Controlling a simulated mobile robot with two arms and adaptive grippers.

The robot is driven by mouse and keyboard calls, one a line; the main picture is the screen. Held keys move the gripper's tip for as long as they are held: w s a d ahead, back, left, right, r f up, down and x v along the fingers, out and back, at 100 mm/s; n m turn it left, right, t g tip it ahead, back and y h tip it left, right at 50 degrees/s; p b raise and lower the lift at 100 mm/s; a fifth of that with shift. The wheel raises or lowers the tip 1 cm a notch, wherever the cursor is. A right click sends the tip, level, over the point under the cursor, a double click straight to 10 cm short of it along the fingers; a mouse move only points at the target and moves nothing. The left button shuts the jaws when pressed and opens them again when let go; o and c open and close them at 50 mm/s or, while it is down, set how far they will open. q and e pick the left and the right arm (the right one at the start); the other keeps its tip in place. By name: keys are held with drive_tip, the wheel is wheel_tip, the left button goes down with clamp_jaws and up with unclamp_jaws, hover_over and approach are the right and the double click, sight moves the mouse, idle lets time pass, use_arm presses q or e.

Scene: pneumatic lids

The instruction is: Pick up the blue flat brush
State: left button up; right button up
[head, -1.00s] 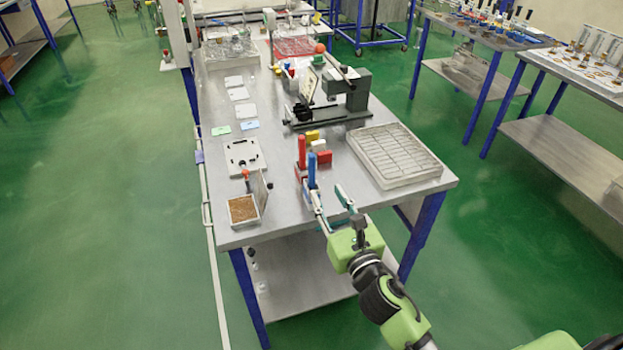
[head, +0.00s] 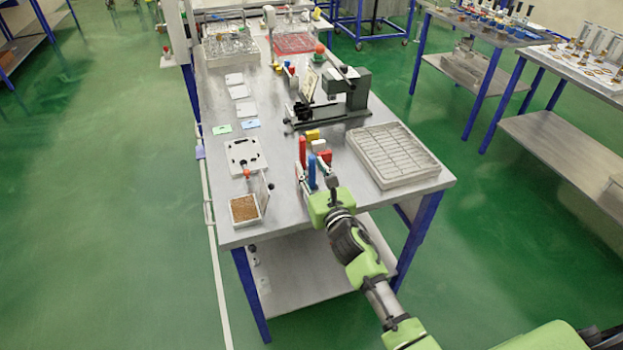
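The blue upright handle (head: 312,170), which looks like the blue flat brush, stands near the front edge of the metal table. A red upright handle (head: 302,150) stands just behind it on the left. My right gripper (head: 313,174) reaches in from the front, with its fingers apart on either side of the blue handle. The gripper body and fingers hide the lower part of the handle, so contact cannot be seen. The brush's bristles do not show. My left gripper is not in view.
Red, yellow and white blocks (head: 313,135) stand just behind the handles. A grey slotted tray (head: 432,172) lies to the right. A small box of brown material (head: 244,209) and a white plate (head: 240,146) lie to the left. A dark green press (head: 352,88) stands behind.

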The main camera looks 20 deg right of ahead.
clamp_jaws()
